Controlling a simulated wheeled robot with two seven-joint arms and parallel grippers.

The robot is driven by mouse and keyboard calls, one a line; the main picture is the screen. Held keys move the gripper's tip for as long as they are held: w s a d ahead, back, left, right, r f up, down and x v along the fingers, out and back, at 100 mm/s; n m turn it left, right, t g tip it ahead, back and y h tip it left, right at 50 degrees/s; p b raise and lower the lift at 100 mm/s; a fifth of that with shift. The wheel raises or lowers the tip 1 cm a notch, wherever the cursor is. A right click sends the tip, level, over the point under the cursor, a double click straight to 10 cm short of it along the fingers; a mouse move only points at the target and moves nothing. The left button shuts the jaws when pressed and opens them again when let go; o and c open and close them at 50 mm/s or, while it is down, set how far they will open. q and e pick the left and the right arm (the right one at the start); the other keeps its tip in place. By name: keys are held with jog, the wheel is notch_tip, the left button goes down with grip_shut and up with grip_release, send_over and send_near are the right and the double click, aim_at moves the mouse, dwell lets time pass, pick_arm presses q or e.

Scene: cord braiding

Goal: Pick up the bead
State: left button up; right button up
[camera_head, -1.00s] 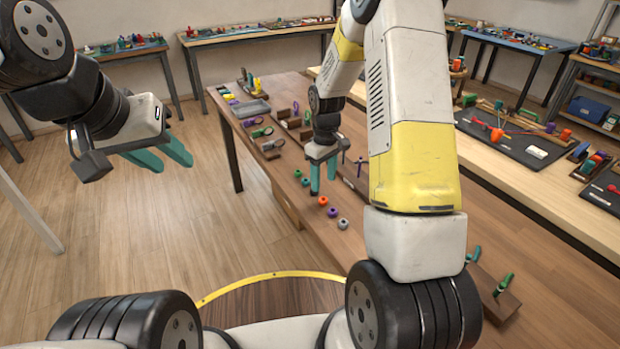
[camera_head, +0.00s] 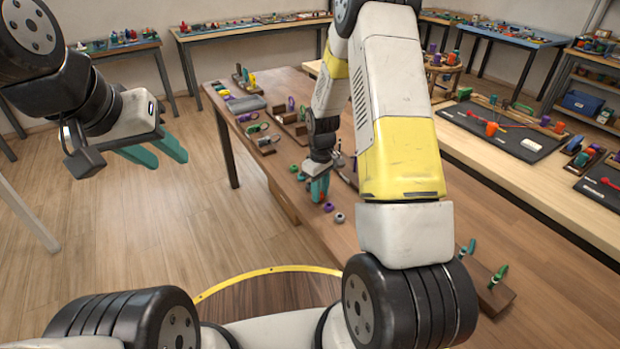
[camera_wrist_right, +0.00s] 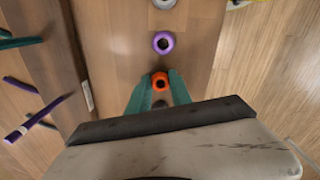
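My right gripper (camera_head: 319,197) points down at the wooden table, low over a row of beads. In the right wrist view an orange bead (camera_wrist_right: 160,82) sits between the tips of its two teal fingers (camera_wrist_right: 161,86), one on each side. I cannot tell whether the fingers press on it. In the head view the orange bead is mostly hidden by the fingers. A purple bead (camera_head: 329,207) lies just in front of them and also shows in the wrist view (camera_wrist_right: 162,43). A grey bead (camera_head: 340,218) follows. My left gripper (camera_head: 172,162) is open and empty over the floor.
Smaller green and teal beads (camera_head: 294,168) lie behind the gripper on the table (camera_head: 290,205). A grey tray (camera_head: 248,104) and wooden holders with cords stand further back. A wooden block with green pegs (camera_head: 490,285) is at the near right.

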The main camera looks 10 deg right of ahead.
grip_shut()
jog(key=shift+r, duration=0.1)
jog(key=shift+r, duration=0.6)
notch_tip(320, 180, up, 2)
jog(key=shift+r, duration=0.2)
jog(key=s+a+r, duration=0.1)
jog(key=s+a, duration=0.2)
jog(key=s, duration=1.2)
jog(key=shift+s, duration=0.35)
jog(key=shift+r, duration=0.1)
